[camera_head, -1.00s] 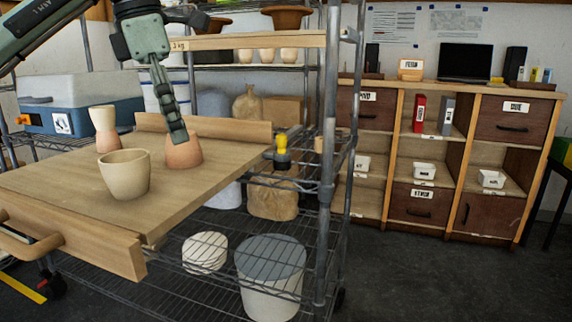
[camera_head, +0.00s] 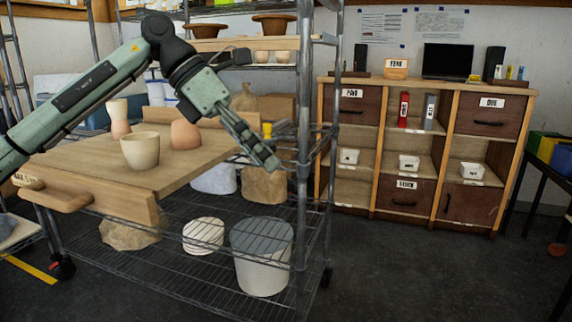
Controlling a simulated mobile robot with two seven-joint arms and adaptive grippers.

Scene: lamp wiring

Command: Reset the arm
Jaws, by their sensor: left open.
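My left arm (camera_head: 80,100) comes in from the left and reaches over the wooden board on the rack. My left gripper (camera_head: 268,158) is past the board's right side, in front of the rack, pointing down and to the right. It is open and nothing shows between its fingers. A cream cup (camera_head: 140,150), a terracotta pot (camera_head: 185,134) and a two-tone vase (camera_head: 119,118) stand upright on the wooden board (camera_head: 95,172), apart from the gripper. My right gripper is not in view.
A metal rack post (camera_head: 304,120) stands close to the right of the gripper. A grey-lidded bucket (camera_head: 262,255) and a white round container (camera_head: 203,235) sit on the lower wire shelf. A wooden cabinet (camera_head: 447,150) stands at the back right. The dark floor (camera_head: 420,275) before it is clear.

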